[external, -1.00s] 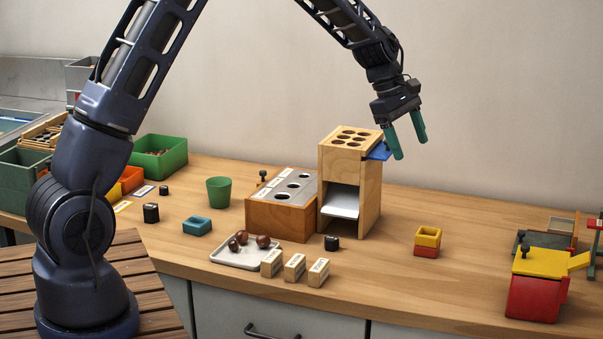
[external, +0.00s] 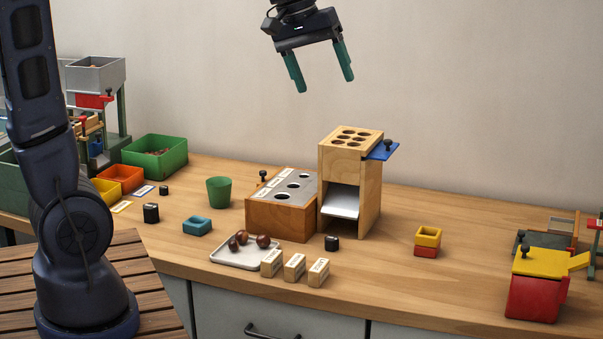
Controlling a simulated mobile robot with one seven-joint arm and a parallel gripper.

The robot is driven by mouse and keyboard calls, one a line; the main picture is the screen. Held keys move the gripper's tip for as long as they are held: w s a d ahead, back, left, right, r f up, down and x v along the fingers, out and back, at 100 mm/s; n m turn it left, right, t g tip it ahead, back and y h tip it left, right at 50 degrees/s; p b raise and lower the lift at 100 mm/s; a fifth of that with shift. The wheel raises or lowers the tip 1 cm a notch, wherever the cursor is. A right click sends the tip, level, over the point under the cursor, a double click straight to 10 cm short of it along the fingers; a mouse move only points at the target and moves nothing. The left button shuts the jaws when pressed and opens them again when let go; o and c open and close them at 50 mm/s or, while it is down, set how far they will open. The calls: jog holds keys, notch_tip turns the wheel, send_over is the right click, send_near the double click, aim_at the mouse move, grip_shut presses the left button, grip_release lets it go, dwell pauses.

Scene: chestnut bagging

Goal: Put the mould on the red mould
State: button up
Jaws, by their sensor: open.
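A small yellow square mould (external: 428,236) sits stacked on a red mould (external: 426,252) on the right part of the bench. A small blue square mould (external: 197,226) stands alone on the bench left of the wooden block with holes. My gripper (external: 323,89) is open and empty, high above the bench near the wall, pointing down with its two green fingers apart. It is well away from all the moulds.
A wooden tower (external: 350,180) with a blue slide stands beside a holed block (external: 281,215). A white tray (external: 226,257) with chestnuts, several labelled blocks (external: 294,267) and a green cup (external: 218,191) are nearby. A red box with yellow lid (external: 533,296) stands at right.

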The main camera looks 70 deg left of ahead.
jog(key=s+d+m+t+y, duration=0.1)
jog(key=s+d+m, duration=0.2)
jog(key=s+m, duration=0.6)
jog(key=s, duration=1.3)
jog(key=shift+s+d+f+y, duration=0.2)
jog(key=shift+f+y, duration=0.2)
